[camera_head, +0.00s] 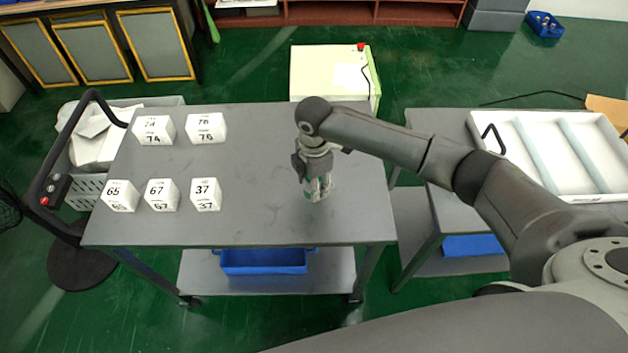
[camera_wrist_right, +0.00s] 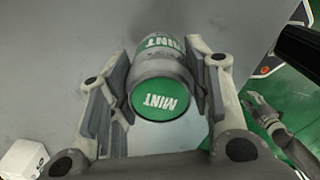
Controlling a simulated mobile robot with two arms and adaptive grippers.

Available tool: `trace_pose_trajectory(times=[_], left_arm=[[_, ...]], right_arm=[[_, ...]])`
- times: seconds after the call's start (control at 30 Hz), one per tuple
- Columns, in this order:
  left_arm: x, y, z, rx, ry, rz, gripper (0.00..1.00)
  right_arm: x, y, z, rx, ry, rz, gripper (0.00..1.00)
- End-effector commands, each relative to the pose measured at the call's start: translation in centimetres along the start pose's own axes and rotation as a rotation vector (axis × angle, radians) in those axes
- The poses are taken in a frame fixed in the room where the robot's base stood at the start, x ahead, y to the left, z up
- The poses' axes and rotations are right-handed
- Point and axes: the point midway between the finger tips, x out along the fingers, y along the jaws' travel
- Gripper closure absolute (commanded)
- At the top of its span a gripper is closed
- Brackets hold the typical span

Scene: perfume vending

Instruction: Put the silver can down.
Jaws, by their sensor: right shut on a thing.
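The silver can (camera_wrist_right: 158,68) has a grey metal body, a green end marked MINT facing the wrist camera, and more green with MINT lettering on its side. My right gripper (camera_wrist_right: 163,98) is shut around the can, one finger on each side. In the head view, my right gripper (camera_head: 318,188) points down over the right half of the grey table (camera_head: 270,215). The fingers mostly hide the can there, and I cannot tell whether it touches the tabletop. Part of what looks like my left gripper (camera_wrist_right: 266,114) shows at the right of the wrist view; its opening is unclear.
White numbered boxes stand on the table's left half: 74 (camera_head: 153,131), 76 (camera_head: 206,129), 65 (camera_head: 120,196), 67 (camera_head: 161,195) and 37 (camera_head: 205,195). The tabletop around my right gripper is clear. A white tray (camera_head: 510,125) rests on the right table.

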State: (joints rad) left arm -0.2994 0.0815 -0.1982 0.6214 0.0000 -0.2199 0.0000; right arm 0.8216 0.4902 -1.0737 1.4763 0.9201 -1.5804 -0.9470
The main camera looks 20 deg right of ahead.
Motion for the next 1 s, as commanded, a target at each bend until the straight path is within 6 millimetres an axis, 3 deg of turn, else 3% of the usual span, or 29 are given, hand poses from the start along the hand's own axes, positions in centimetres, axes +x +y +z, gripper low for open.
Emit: trace_pose_trajectory(times=[0.13,0.17,0.33,0.73,0.87,1.0], left_arm=[[0.0,0.1,0.0,0.002,0.000,0.001,0.60],[0.0,0.1,0.0,0.002,0.000,0.001,0.60],[0.0,0.1,0.0,0.003,0.000,0.002,0.60],[0.1,0.2,0.0,0.002,-0.001,0.003,0.60],[0.3,0.3,0.1,0.002,-0.001,0.003,0.60],[0.7,0.3,0.1,0.002,-0.001,0.003,0.60]], right_arm=[[0.2,0.0,0.0,0.000,0.000,0.000,0.82],[0.3,0.0,0.0,0.000,0.000,0.000,0.53],[0.2,0.0,0.0,0.000,0.000,0.000,0.33],[-0.4,0.1,0.0,0.001,0.001,0.002,0.33],[-2.2,0.1,0.0,0.001,0.000,0.004,0.33],[-5.3,0.2,0.0,0.000,0.000,0.005,0.33]])
